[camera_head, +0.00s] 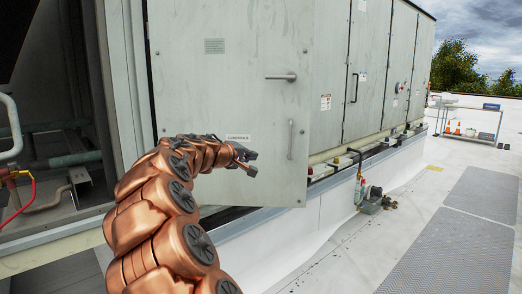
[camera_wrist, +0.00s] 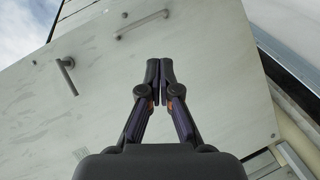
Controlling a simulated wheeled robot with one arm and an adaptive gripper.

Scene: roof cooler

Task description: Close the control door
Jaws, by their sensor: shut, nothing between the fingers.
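The control door (camera_head: 225,90) is a large pale grey metal panel with a "CONTROLS" label (camera_head: 237,137). Its lower right corner stands out in front of the unit's base, so it looks ajar. A lever handle (camera_head: 281,77) and a vertical bar handle (camera_head: 290,140) are near its right edge. My gripper (camera_head: 250,162) is in front of the door's lower part, left of the bar handle. In the wrist view my gripper (camera_wrist: 166,70) is shut and empty, with the door (camera_wrist: 90,110) filling most of the picture. I cannot tell whether the fingertips touch the door.
An open bay with pipes (camera_head: 50,162) and a red-handled valve is at the left. More closed cabinet panels (camera_head: 380,70) run to the right. A small pipe fitting (camera_head: 372,200) stands beside the white curb. Grey walkway mats (camera_head: 450,255) lie on the open roof at the right.

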